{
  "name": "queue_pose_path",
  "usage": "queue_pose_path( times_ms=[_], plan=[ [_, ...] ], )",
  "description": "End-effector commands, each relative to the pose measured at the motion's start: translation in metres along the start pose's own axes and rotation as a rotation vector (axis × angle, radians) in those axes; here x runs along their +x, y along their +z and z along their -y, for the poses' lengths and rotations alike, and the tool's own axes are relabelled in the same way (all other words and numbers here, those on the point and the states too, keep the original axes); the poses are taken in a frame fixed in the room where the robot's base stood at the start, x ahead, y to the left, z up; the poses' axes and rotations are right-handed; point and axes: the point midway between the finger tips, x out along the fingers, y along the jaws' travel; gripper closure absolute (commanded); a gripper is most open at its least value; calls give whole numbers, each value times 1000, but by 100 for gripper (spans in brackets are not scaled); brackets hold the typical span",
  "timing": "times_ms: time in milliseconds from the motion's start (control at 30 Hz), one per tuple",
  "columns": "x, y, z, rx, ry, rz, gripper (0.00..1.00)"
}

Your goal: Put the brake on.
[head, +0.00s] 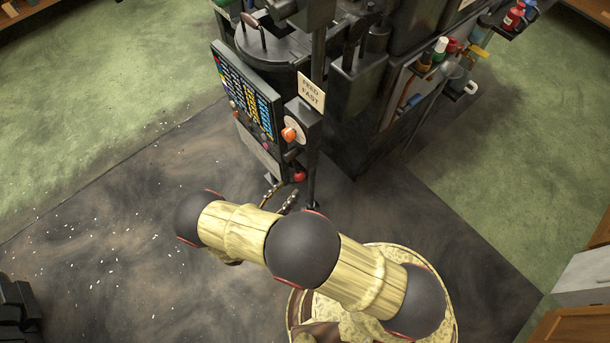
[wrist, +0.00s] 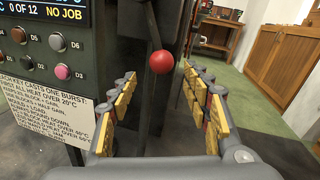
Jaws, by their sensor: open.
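A dark lever (head: 291,157) with a red ball knob (head: 299,176) hangs low on the right side of the type caster (head: 268,55). No brake label can be read on it. In the wrist view the red knob (wrist: 161,61) is at the lower end of the lever, ahead and near the middle. My gripper (head: 281,193) is open and empty, low in front of the machine. Its two fingers with yellow pads (wrist: 158,78) stand left and right of the knob in the wrist view, with the knob beyond them and apparently not touched.
An orange knob (head: 289,134) and a "FEED FAST" sign (head: 311,92) sit above the lever. A button panel with a screen (head: 245,98) and an instruction card (wrist: 45,103) are to the left. A tool shelf (head: 440,70) is at right. The floor in front is open.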

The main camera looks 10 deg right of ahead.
Motion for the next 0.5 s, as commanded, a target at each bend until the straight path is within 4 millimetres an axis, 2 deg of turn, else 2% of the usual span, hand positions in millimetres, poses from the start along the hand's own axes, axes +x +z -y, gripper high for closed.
queue_pose_path(
  times_ms=[167,500],
  plan=[
    [16,1,2,-10,-9,5,52],
    [66,0,3,-10,-10,3,52]
  ],
)
